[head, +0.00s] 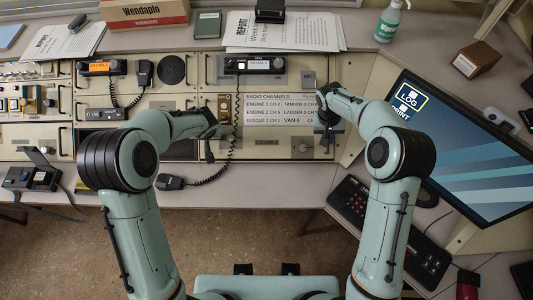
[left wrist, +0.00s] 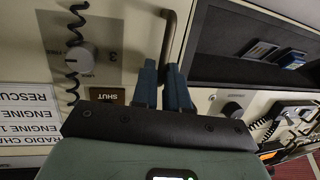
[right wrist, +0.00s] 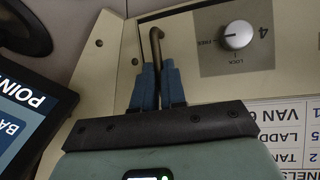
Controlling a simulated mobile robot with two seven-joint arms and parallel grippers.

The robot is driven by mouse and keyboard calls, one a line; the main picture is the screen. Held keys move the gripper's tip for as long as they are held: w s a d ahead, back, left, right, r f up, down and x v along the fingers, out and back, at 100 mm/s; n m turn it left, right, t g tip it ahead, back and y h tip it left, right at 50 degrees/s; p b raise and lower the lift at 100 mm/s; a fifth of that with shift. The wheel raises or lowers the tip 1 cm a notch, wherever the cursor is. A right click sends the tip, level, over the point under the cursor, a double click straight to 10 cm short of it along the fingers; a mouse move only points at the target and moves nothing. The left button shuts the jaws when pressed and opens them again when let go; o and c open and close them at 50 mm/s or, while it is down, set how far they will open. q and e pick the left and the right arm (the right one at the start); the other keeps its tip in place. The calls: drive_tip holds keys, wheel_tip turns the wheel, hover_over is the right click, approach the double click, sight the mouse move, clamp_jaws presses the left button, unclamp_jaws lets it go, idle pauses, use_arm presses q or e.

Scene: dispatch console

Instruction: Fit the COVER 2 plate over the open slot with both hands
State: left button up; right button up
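A wide beige plate (head: 250,150) with a RADIO CHANNELS card (head: 280,110) lies across the middle of the console; I take it for the COVER 2 plate. My left gripper (head: 213,128) is shut on its left bent-bar handle (left wrist: 168,38), beside knob 3 (left wrist: 80,58). My right gripper (head: 326,121) is shut on its right handle (right wrist: 154,42), beside knob 4 (right wrist: 237,36). The plate's dark label (head: 266,141) is too small to read. I see no open slot beneath it, and cannot tell whether it is fully seated or slightly raised.
A handset (head: 172,183) with a coiled cord hangs across the plate's left side. A dark recess (left wrist: 225,35) holding small blue items lies beside the left handle. A monitor (head: 465,150) stands on the right, with a keyboard (head: 370,215) below. Papers (head: 280,30) lie behind.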

use_arm(q)
drive_tip(key=o, duration=0.5)
drive_tip(key=shift+a, duration=0.15)
use_arm(e)
drive_tip(key=o, duration=0.4)
drive_tip(key=shift+d+r, duration=0.1)
drive_tip(key=shift+d, duration=0.05)
use_arm(q)
drive_tip(key=shift+o, duration=0.9)
use_arm(e)
drive_tip(key=shift+o, duration=0.2)
drive_tip(key=o, duration=0.6)
drive_tip(key=shift+c, duration=0.2)
drive_tip(key=shift+a, duration=0.2)
